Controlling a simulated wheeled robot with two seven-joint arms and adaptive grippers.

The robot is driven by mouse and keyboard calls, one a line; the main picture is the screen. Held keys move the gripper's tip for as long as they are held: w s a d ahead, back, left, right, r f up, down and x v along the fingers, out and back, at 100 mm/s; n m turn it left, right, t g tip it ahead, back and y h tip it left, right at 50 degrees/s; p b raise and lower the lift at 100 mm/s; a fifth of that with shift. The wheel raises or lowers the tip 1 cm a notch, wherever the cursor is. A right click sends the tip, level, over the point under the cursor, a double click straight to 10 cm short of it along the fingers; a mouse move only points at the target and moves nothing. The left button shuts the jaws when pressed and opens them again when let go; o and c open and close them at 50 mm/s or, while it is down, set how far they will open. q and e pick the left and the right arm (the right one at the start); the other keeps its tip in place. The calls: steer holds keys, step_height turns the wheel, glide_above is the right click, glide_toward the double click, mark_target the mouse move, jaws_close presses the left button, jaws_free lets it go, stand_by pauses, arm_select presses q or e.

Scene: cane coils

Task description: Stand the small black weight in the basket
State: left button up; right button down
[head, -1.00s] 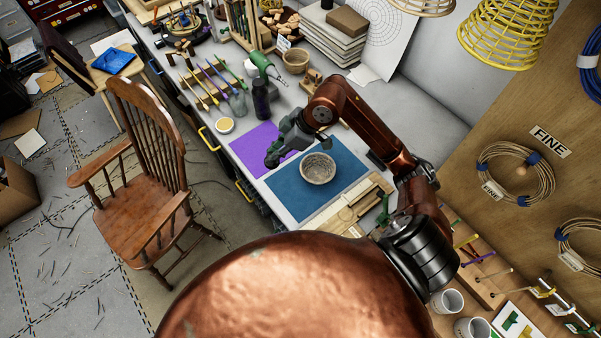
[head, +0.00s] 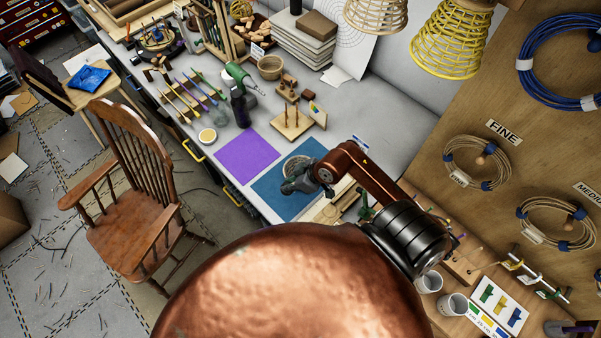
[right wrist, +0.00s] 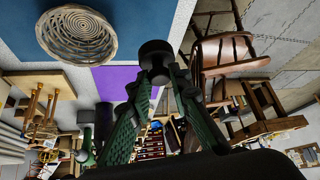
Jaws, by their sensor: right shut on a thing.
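The small black weight (right wrist: 156,54) is a short dark cylinder, held between the fingertips of my right gripper (right wrist: 152,78) in the right wrist view. In the head view the same gripper (head: 291,186) is in front of the basket and hides part of it; the weight is not clear there. The basket (right wrist: 77,36) is a round, pale woven bowl with coiled rings on its bottom. It also shows in the head view (head: 294,162) on the blue mat (head: 272,193). In the wrist view the weight is apart from the basket, to its right. My left gripper is not in view.
A purple mat (head: 246,154) lies beside the blue mat. A wooden block stand (head: 290,125), a dark bottle (head: 240,108) and a green drill (head: 239,75) stand farther back. The bench (head: 385,118) is bare to the right of the stand. A wooden chair (head: 125,190) is on the floor at left.

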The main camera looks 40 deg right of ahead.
steer(key=w+d+f, duration=0.2)
steer(key=d+f, duration=0.1)
steer(key=d, duration=0.1)
steer(key=w+d+f, duration=0.2)
steer(key=d+f, duration=0.1)
steer(key=d, duration=0.1)
steer(key=w+d+f+p, duration=0.1)
steer(key=w+d+f, duration=0.2)
steer(key=f, duration=0.1)
steer(key=shift+d, duration=0.4)
steer(key=shift+w+f, duration=0.1)
steer(key=shift+f, duration=1.35)
steer(key=shift+f, duration=0.1)
steer(key=c, duration=2.2)
jaws_free()
steer(key=shift+f, duration=0.1)
steer(key=o, duration=0.4)
steer(key=shift+o, duration=0.2)
